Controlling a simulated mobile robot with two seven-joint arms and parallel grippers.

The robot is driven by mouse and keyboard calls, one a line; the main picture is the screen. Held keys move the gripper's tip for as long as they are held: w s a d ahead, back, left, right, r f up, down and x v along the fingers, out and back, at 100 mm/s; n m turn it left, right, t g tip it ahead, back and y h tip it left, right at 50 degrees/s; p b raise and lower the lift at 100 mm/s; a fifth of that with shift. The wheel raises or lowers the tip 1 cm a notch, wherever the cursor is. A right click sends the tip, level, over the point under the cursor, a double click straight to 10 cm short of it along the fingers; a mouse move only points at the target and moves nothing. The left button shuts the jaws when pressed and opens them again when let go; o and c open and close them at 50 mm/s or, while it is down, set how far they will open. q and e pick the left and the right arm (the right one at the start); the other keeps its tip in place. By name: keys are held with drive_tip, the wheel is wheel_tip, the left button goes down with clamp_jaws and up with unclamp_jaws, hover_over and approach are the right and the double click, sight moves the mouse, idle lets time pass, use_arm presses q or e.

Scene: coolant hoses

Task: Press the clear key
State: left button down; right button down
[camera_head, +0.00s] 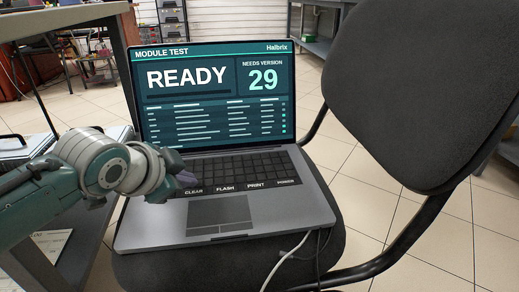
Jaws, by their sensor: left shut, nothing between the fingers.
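An open laptop (280,212) sits on the chair seat. Its screen (212,95) reads "MODULE TEST", "READY" and "NEEDS VERSION 29". A row of labelled keys lies below the dark keyboard: the clear key (194,191) at the left, then flash (225,188), print (256,185) and power (286,182). My left gripper (187,179) comes in from the left and is shut and empty. Its tip is over the left end of the keyboard, close to the clear key. I cannot tell whether it touches. The clear label stays visible. My right gripper is not in view.
The black chair back (420,90) rises at the right of the laptop. A white cable (285,262) runs from the laptop's front right over the seat. A grey table (70,22) stands at the left. Tiled floor is open behind.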

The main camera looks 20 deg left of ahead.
use_arm(q)
drive_tip(key=shift+f, duration=0.1)
drive_tip(key=shift+f, duration=0.35)
drive_tip(key=shift+f, duration=0.3)
idle(0.5)
drive_tip(key=shift+r, duration=0.1)
drive_tip(key=shift+r+p, duration=0.65)
drive_tip(key=shift+p, duration=0.1)
wheel_tip(320, 180, up, 5)
drive_tip(key=p, duration=0.5)
drive_tip(key=shift+r+p, duration=0.1)
drive_tip(key=shift+p, duration=0.25)
idle(0.5)
